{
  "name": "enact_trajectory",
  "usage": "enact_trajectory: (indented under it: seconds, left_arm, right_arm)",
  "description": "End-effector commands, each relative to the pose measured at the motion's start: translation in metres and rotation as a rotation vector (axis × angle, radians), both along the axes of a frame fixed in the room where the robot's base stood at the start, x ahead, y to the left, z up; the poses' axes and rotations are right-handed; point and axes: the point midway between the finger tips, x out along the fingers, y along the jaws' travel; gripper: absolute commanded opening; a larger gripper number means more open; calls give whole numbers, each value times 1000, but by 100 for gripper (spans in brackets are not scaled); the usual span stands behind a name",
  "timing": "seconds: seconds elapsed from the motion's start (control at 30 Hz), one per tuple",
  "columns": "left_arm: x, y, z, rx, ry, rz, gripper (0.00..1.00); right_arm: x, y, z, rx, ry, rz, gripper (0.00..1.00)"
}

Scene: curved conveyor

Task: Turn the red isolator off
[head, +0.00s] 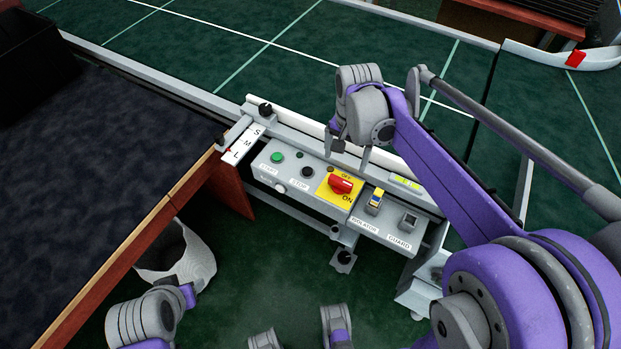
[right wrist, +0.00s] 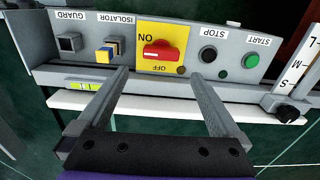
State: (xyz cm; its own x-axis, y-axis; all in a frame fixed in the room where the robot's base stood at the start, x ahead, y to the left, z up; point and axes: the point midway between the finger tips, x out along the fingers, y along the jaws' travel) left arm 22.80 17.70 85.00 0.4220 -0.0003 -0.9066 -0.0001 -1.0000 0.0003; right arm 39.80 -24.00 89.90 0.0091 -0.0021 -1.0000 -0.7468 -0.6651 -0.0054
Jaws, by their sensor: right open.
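The red isolator (head: 341,184) is a rotary handle on a yellow plate marked OFF and ON, on the sloping control panel (head: 316,208). It also shows in the right wrist view (right wrist: 161,52), where its handle lies crosswise, with ON at the upper left. OFF is at the plate's top edge in the head view. My right gripper (head: 352,157) is open and empty at the panel's back edge, close to the isolator. In the right wrist view the fingertips (right wrist: 158,73) stand apart, one each side of the yellow plate, with the handle beyond them. My left gripper cannot be made out.
Beside the isolator are a black STOP button (head: 307,172), a green START button (head: 277,157), a yellow-and-blue part (head: 375,201) by the ISOLATOR label, and a GUARD socket (head: 408,221). A white rail (right wrist: 180,108) runs behind the panel. A dark table (head: 90,170) is at left.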

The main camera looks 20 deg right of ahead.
Motion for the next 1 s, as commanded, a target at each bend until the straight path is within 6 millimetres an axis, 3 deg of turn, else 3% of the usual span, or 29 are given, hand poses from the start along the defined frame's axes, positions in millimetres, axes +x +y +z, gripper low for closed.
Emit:
enact_trajectory:
  seconds: [0.17, 0.5, 0.7, 1.0]
  left_arm:
    - [0, 0, -3, 0, 1, 0, 50]
    - [-1, 0, -12, 0, 4, 0, 50]
    - [-2, 0, -15, 0, 5, 0, 50]
    - [-2, 0, -16, 0, 5, 0, 50]
  right_arm:
    - [4, -3, -11, 2, 13, -25, 100]
    - [4, -2, -73, 2, 11, -22, 100]
    - [4, -2, -100, 2, 11, -21, 100]
    - [3, -2, -110, 2, 11, -21, 100]
